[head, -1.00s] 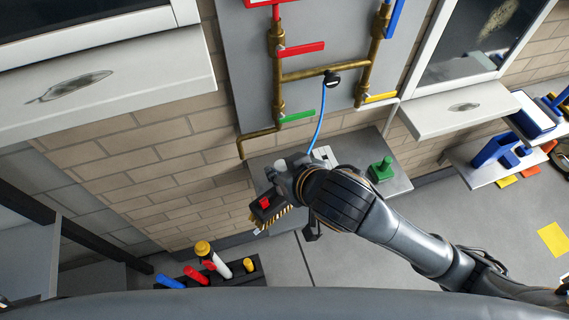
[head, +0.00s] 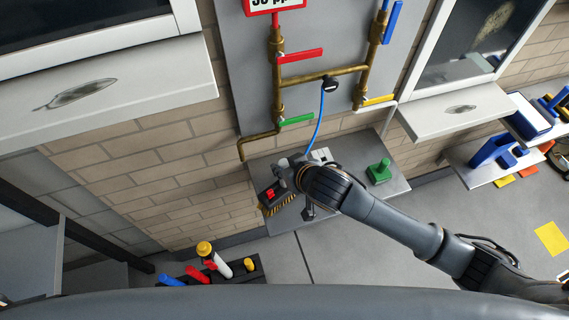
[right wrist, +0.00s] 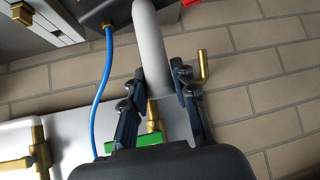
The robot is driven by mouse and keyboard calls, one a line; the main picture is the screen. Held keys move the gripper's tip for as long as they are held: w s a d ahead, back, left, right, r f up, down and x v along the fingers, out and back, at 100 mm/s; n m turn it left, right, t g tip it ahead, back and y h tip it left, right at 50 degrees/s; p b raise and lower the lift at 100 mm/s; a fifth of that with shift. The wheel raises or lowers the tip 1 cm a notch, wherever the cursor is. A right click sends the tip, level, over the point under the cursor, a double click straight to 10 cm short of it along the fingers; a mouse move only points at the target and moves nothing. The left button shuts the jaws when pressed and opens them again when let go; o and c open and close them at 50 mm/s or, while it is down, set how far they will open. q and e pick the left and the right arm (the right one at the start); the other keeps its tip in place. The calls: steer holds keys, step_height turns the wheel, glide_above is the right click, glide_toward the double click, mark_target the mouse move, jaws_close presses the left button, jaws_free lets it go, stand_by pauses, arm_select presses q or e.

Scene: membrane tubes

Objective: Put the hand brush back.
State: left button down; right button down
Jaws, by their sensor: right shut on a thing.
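The hand brush (head: 272,194) has a dark block with a red part on top and yellowish bristles below. It is in front of the left end of the grey wall shelf (head: 345,199); I cannot tell whether it touches the shelf. My right gripper (head: 288,178) is at the brush's right side and is shut on it. In the right wrist view, a light grey cylinder (right wrist: 151,48), apparently the brush handle, lies between the two dark fingers (right wrist: 155,98). The far part of the brush is hard to make out there. My left gripper is not in view.
A green block with a knob (head: 380,171) stands on the shelf's right. Brass pipes (head: 325,73) with coloured levers and a blue hose (head: 320,118) are above. A dark rack (head: 262,276) with several coloured items stands below left.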

steer(key=c, duration=1.1)
jaws_free()
steer(key=shift+o, duration=0.2)
steer(key=shift+s, duration=0.15)
steer(key=b+v, duration=0.1)
steer(key=v, duration=1.1)
